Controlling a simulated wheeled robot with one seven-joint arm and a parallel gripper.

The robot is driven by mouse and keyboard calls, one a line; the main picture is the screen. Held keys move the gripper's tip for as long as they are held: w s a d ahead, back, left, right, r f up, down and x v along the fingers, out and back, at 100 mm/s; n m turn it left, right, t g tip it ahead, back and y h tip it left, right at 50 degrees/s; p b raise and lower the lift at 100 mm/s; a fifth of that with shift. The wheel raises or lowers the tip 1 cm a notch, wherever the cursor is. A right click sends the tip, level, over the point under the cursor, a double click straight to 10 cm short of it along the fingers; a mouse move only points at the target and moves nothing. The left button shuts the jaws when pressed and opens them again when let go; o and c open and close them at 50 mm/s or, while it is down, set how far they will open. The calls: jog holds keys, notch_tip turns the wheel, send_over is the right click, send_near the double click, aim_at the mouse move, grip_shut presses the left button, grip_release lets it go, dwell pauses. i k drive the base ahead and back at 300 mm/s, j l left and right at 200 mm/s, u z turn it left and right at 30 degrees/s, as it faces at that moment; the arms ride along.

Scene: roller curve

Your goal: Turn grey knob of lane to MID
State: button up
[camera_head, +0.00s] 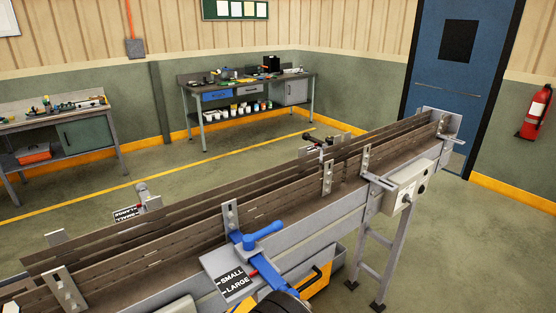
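A small grey knob (143,189) stands on a bracket at the far left side of the roller lane (160,244). Beside it is a black label plate (127,214) with SMALL and LARGE on it; a MID mark cannot be made out. A grey control box (406,186) with small dark knobs is fixed to the near right side of the lane.
Lane legs (382,262) stand on the right. Workbenches (248,85) are at the back. Open floor (480,250) lies to the right.

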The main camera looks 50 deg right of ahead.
aim_at(405, 198)
jog(key=z, duration=2.55)
